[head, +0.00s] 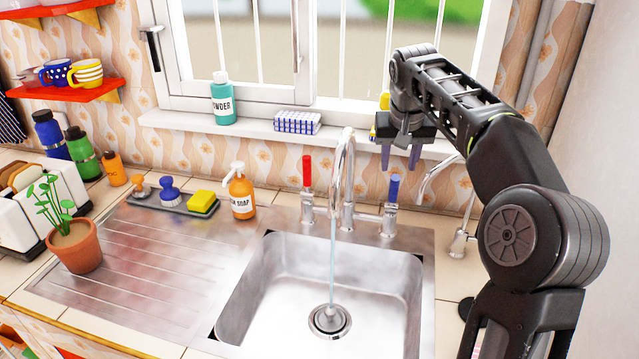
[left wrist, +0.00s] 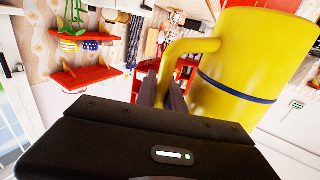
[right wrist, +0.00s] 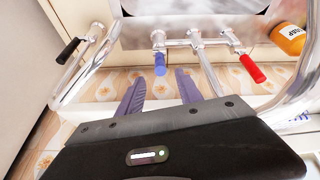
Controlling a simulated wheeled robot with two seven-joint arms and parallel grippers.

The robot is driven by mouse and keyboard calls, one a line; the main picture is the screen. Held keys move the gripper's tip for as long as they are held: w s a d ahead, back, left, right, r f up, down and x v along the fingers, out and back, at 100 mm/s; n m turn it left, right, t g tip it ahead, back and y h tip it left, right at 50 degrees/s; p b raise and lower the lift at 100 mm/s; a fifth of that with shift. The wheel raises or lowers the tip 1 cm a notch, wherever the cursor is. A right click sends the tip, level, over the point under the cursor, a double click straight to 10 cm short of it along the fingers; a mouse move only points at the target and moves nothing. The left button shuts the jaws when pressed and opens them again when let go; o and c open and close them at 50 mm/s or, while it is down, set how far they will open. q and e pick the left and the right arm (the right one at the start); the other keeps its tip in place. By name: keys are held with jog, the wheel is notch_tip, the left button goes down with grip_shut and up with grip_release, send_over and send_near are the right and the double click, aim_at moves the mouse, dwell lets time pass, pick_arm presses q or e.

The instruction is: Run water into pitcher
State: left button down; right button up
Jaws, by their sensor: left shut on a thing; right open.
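The yellow pitcher (left wrist: 250,65) with a dark blue band fills the right of the left wrist view. My left gripper (left wrist: 163,80) is shut on its handle; neither shows in the head view. A thin stream of water (head: 333,250) runs from the chrome faucet (head: 345,165) into the sink (head: 377,265). My right gripper (head: 400,160) is open and empty above the blue tap handle (head: 394,188). In the right wrist view the blue handle (right wrist: 160,63) shows just beyond and between its fingers. The red tap handle (head: 307,172) stands on the faucet's left.
An orange soap bottle (head: 241,192) and a tray with a yellow sponge (head: 202,201) stand left of the faucet. A potted plant (head: 75,248) is on the drainboard. A second, curved spout (head: 440,180) stands on the right. The sink basin is empty apart from water.

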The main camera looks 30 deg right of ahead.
aim_at(392, 202)
jog(key=x, duration=1.1)
jog(key=shift+p, duration=0.3)
grip_shut()
dwell(0.9)
